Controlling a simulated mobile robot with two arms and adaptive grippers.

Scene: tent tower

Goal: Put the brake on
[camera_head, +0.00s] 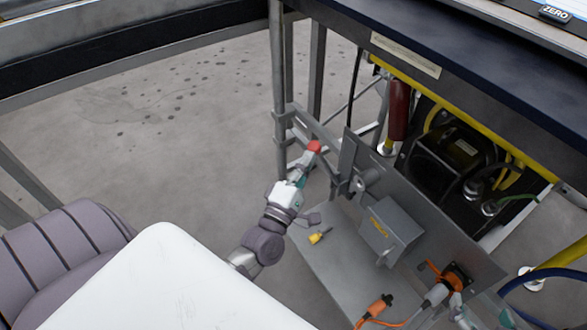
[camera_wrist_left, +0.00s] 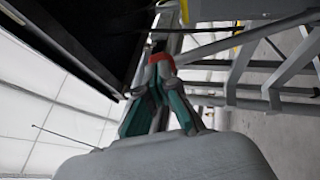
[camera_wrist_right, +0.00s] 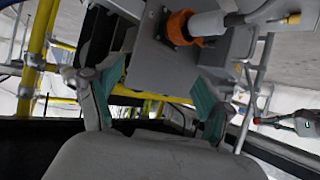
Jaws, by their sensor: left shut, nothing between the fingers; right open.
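A red-ended lever, which looks like the brake handle, has its red end (camera_head: 314,146) beside the metal frame left of the grey panel. My left gripper (camera_head: 305,164) is shut and empty, its fingertips right at the red end. In the left wrist view the fingertips (camera_wrist_left: 160,62) meet at the red end (camera_wrist_left: 163,60); I cannot tell whether they touch it. The lever's shaft is mostly hidden. My right gripper (camera_wrist_right: 158,85) is open and empty, below an orange socket (camera_wrist_right: 181,27) with a grey plug; it is only partly visible in the head view's lower right.
A grey panel (camera_head: 352,157) carries a grey box (camera_head: 391,231) and the orange socket (camera_head: 456,276). A yellow plug (camera_head: 320,236) and an orange connector (camera_head: 380,304) lie on the shelf (camera_head: 340,265). The dark tabletop (camera_head: 450,65) overhangs at right. The floor (camera_head: 170,130) at left is open.

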